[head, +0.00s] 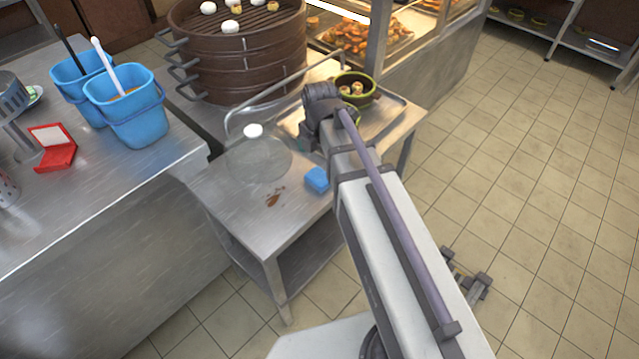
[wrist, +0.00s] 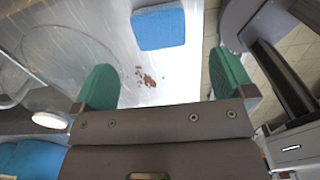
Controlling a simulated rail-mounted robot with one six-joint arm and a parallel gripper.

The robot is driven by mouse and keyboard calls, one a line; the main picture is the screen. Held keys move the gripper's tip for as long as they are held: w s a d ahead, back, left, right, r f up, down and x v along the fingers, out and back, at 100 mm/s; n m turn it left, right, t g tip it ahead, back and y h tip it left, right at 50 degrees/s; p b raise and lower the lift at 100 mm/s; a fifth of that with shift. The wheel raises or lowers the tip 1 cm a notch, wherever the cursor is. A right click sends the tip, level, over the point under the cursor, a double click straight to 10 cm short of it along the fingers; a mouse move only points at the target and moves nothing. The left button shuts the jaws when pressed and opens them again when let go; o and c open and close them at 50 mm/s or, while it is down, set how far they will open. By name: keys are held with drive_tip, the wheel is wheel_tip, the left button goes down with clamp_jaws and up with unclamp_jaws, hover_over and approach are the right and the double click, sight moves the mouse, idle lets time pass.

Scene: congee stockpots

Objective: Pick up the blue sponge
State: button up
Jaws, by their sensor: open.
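The blue sponge (head: 317,180) lies on the low steel table, near its right edge and close beside my arm in the head view. In the wrist view the sponge (wrist: 158,25) is at the top centre, beyond the fingertips and roughly in line with the gap between them. My gripper (wrist: 160,62) shows two green fingers spread wide with nothing between them. It is apart from the sponge. In the head view my arm hides the gripper's fingers.
A glass lid (head: 258,160) with a white knob lies left of the sponge. A brown spill (head: 273,198) marks the steel table (head: 232,205). Behind are a tray (head: 396,112) with a green bowl (head: 368,82) and steamers (head: 240,65). Blue buckets (head: 135,115) stand on the left counter.

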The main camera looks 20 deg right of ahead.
sight(319, 176)
wheel_tip(319, 176, down, 9)
drive_tip(key=b, duration=0.7)
drive_tip(key=shift+a+f, duration=0.1)
drive_tip(key=shift+a, duration=0.05)
drive_tip(key=shift+r, duration=0.25)
drive_tip(key=c, duration=0.9)
drive_tip(key=shift+r, duration=0.1)
wheel_tip(319, 176, up, 10)
drive_tip(key=p, duration=1)
drive_tip(key=shift+r, duration=0.1)
drive_tip(key=shift+f, duration=0.2)
